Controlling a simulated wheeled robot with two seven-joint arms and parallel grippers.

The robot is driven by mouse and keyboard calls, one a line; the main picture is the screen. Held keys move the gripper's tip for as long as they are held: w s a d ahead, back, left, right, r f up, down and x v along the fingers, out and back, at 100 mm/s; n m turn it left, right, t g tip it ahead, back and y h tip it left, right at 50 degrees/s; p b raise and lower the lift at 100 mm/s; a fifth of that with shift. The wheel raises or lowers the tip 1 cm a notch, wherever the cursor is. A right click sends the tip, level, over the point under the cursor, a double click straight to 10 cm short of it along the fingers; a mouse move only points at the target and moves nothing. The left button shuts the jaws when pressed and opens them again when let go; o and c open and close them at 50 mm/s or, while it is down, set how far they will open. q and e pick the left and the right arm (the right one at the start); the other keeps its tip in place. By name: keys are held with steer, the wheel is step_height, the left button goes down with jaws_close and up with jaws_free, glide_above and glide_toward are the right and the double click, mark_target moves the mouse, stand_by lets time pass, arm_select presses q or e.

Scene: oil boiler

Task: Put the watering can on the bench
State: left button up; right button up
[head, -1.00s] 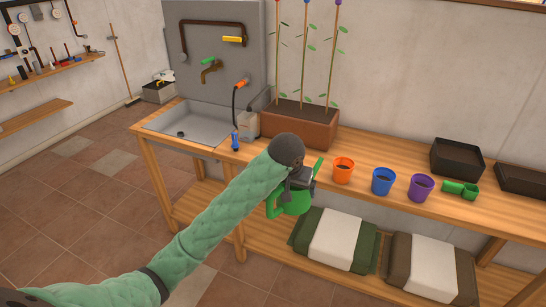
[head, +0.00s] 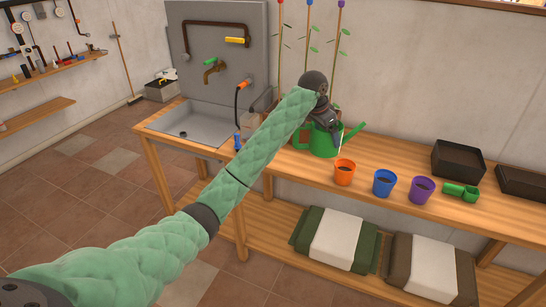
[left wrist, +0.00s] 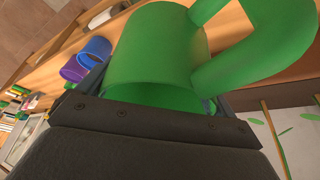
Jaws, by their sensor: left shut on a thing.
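The green watering can (head: 326,143) is at the bench (head: 400,192), behind the orange pot, with its spout pointing right in the head view. My left gripper (head: 325,122) is shut on the watering can from above and partly hides it. The can's green body (left wrist: 158,45) and handle fill much of the left wrist view. Whether its base touches the bench top cannot be told. My right gripper is not in view.
Orange (head: 344,172), blue (head: 384,182) and purple (head: 421,190) pots stand in front and right of the can. A sink (head: 190,124) is at left. A planter with stakes is behind my arm.

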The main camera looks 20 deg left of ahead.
arm_select(q)
steer(key=f+m, duration=0.1)
steer(key=w+f+m+h, duration=0.1)
steer(key=m, duration=0.1)
steer(key=shift+f+g, duration=0.15)
steer(key=shift+g, duration=0.25)
steer(key=shift+d+f+m, duration=0.1)
steer(key=shift+f+m, duration=0.15)
steer(key=shift+m, duration=0.35)
steer(key=shift+s+f+m+g, duration=0.1)
steer(key=shift+m+g, duration=0.3)
steer(key=shift+m, duration=0.3)
steer(key=shift+h, duration=0.3)
steer(key=shift+w+a+f+p, duration=1.05)
steer(key=shift+a+f, duration=0.6)
steer(key=shift+f, duration=0.2)
steer(key=shift+w+a+f+p, duration=0.95)
steer(key=shift+a+f+p, duration=0.2)
steer(key=shift+a+f, duration=0.6)
steer(key=shift+w+a+f+p, duration=1.05)
steer(key=shift+a+f, duration=0.5)
steer(key=shift+f, duration=0.35)
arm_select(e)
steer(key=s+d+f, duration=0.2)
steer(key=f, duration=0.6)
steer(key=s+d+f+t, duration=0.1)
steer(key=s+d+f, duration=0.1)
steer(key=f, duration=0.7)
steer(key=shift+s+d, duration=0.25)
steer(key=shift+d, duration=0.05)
